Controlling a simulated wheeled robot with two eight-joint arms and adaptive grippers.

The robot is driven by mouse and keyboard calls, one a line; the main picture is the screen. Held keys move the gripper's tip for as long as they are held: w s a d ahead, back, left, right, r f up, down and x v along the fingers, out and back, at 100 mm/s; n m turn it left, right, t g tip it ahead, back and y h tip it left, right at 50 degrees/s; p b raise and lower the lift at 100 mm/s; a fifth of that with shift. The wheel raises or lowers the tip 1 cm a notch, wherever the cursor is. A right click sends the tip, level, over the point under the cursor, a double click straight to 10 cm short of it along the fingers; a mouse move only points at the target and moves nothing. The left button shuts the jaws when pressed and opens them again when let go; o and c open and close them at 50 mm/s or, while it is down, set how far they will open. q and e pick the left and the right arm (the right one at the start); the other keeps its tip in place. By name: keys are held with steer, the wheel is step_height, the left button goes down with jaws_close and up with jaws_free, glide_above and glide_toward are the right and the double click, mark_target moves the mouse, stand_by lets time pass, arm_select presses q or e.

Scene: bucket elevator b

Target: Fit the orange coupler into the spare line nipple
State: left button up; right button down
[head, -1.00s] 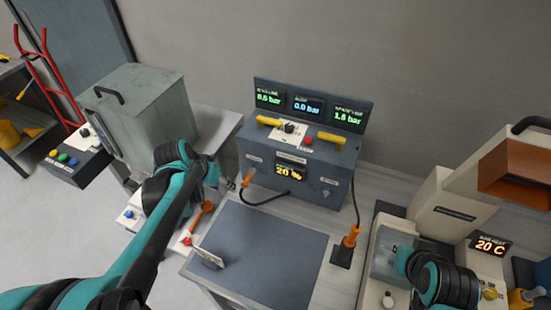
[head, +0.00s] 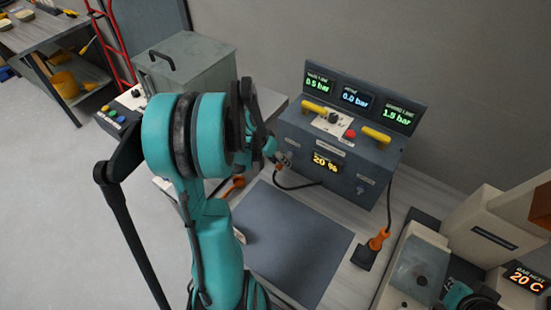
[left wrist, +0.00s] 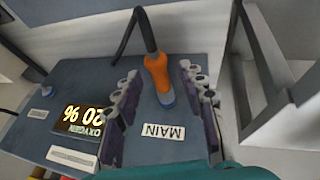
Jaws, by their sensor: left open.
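An orange coupler (left wrist: 157,75) with a blue collar sits at the fitting above the MAIN label on the front of the grey console (head: 335,150). A black hose runs from its back end. My left gripper (left wrist: 162,95) is open, with one finger on each side of the coupler and visible gaps. In the head view my left gripper (head: 284,160) is at the console's left front and mostly covers the coupler. A small metal nipple (head: 361,187) is on the console's right front; its label is too small to read. My right arm shows at the lower right, its fingers indistinct.
Another orange coupler (head: 377,240) with a black hose stands on a dark pad right of the grey mat (head: 300,240). A beige machine (head: 490,225) stands at the right. A grey metal box (head: 185,70) is at the back left. The mat's right half is clear.

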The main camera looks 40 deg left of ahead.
arm_select(q)
steer(key=shift+f, duration=0.15)
jaws_close()
steer(key=shift+s+d, duration=0.15)
steer(key=shift+s, duration=0.55)
stand_by(0.5)
steer(key=shift+s+d, duration=0.2)
steer(key=shift+s, duration=1.7)
steer(key=shift+s, duration=0.1)
steer(key=s, duration=0.3)
steer(key=shift+s+d, duration=0.25)
steer(key=shift+s, duration=0.1)
